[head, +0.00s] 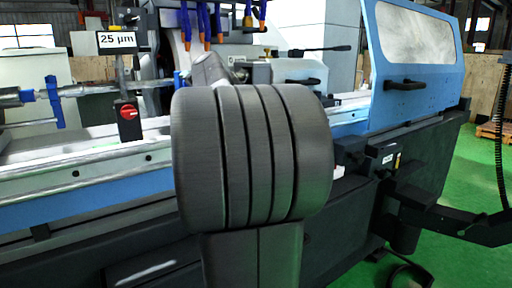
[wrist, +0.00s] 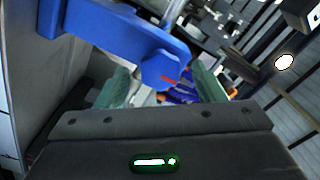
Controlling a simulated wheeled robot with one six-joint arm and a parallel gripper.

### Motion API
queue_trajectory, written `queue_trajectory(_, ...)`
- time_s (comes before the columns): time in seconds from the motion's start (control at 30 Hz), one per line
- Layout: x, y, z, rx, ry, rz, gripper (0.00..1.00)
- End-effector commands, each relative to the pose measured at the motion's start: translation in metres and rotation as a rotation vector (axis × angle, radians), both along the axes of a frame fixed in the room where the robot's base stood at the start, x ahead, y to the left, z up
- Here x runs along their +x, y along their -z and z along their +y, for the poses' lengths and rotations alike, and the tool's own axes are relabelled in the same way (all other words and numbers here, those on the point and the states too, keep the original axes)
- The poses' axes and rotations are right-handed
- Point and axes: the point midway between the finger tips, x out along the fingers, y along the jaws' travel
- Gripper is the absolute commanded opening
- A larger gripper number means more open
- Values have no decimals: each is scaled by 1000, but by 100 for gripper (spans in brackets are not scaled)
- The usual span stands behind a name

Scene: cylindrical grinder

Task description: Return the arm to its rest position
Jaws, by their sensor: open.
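My gripper (wrist: 164,84) shows in the wrist view with its two greenish fingers spread apart and nothing seen held between them. A blue block-shaped part (wrist: 125,38) crosses the upper left of that view, close to the fingers and overlapping the gap between them. I cannot tell whether it touches them. In the head view my large grey arm link fills the middle. My gripper is not seen there. The cylindrical grinder (head: 70,190) stands behind the arm, and the arm hides the middle of its work area.
The grinder's blue door with a window (head: 418,50) is at the right. Blue hoses with orange tips (head: 205,22) hang above the arm. A red knob (head: 128,111) and a "25 µm" sign (head: 116,40) are at the left. Green floor (head: 460,160) is open at the right.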

Motion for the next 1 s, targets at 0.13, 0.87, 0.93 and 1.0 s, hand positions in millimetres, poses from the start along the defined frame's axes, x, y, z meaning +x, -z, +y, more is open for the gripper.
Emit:
queue_trajectory(0.13,22,0,16,0,-2,2,63)
queue_trajectory(0.87,24,-7,16,512,2,349,63)
queue_trajectory(0.93,24,-7,16,562,2,381,63)
queue_trajectory(1.0,24,-7,16,610,2,414,63)
